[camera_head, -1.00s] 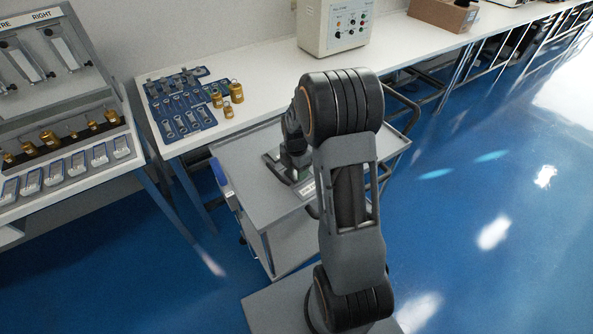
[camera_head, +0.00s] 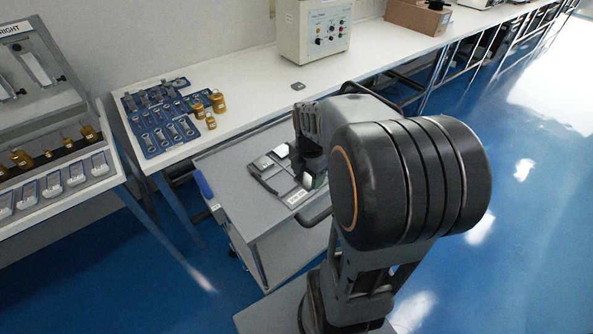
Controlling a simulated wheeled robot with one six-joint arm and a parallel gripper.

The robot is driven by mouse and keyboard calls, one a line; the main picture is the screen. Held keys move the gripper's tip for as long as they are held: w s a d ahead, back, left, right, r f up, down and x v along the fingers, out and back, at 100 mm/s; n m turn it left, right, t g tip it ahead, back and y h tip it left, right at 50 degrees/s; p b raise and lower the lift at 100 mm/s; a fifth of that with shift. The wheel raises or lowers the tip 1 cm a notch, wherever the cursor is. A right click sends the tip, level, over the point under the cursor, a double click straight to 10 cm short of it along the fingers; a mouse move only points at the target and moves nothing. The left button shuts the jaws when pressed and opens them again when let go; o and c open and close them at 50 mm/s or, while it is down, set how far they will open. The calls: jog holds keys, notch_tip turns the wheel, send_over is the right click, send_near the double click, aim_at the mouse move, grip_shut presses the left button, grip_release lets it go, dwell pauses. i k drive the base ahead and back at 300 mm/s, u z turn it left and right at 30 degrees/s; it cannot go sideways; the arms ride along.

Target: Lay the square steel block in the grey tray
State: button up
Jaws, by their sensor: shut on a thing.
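The grey tray (camera_head: 264,178) lies on top of the grey cart, with compartments and a white label on its front edge. A pale block-like piece (camera_head: 282,151) lies at its back. My gripper (camera_head: 311,180) points down at the tray's right side, partly hidden by my arm. It is shut on a small piece with a pale face (camera_head: 307,180), which I take for the square steel block. Its outline is mostly hidden, and I cannot tell whether it touches the tray. Green shows beside the fingers.
A small flat grey square piece (camera_head: 298,86) lies on the white bench (camera_head: 250,90). Brass weights (camera_head: 218,102) and a blue mat (camera_head: 158,120) with tools are left of it. A control box (camera_head: 316,30) stands behind. The cart top (camera_head: 225,165) is clear left of the tray.

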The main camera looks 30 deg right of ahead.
aim_at(283, 182)
jog(key=k, duration=1)
